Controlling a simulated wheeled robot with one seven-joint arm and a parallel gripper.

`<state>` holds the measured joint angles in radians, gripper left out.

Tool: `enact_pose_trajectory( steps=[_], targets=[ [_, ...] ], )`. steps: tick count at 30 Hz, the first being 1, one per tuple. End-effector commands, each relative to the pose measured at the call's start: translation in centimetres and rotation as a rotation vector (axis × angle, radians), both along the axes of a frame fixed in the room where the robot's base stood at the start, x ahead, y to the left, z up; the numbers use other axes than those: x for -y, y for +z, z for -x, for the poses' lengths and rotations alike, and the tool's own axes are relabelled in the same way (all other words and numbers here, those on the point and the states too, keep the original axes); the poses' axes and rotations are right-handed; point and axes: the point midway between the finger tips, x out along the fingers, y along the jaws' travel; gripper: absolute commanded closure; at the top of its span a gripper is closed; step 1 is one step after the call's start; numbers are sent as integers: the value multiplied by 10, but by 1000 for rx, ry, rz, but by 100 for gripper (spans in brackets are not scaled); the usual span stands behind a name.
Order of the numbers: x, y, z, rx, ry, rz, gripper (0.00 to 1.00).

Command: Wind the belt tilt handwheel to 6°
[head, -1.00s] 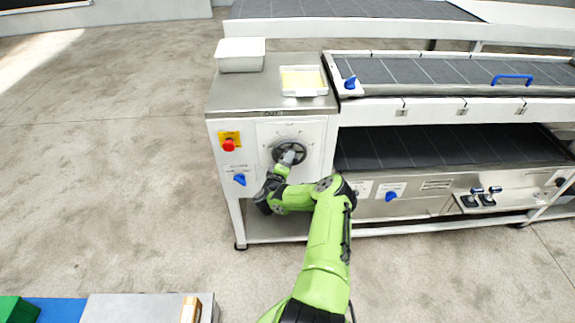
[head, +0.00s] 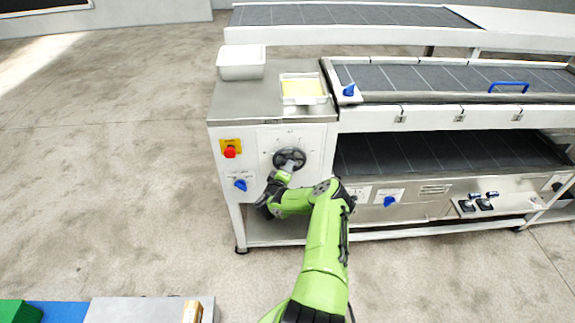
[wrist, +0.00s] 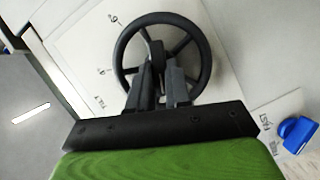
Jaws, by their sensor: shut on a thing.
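The belt tilt handwheel (head: 289,159) is a dark spoked wheel on the light front panel of the machine's left cabinet. It also shows in the wrist view (wrist: 204,52), with angle marks on the scale plate (wrist: 88,58) beside it. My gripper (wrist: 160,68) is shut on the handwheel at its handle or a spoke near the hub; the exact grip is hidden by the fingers. In the head view my gripper (head: 288,168) covers the wheel's lower part. I cannot make out a pointer or read the current tilt value.
A red emergency button (head: 230,152) and a blue knob (head: 240,185) sit left of the wheel. Another blue knob (head: 390,201) is to the right. A white tub (head: 241,62) and a tray with yellow contents (head: 303,99) stand on the cabinet top. The floor left is clear.

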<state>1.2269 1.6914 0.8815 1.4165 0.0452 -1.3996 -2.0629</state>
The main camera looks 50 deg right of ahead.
Motion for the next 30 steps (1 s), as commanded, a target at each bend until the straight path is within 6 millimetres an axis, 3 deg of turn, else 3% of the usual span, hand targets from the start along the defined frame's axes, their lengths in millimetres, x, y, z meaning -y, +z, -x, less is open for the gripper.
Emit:
enact_pose_trajectory(
  steps=[6,30],
  targets=[
    [0,10,1,121,1,-114,100],
    [6,6,6,697,3,-611,100]
  ],
)
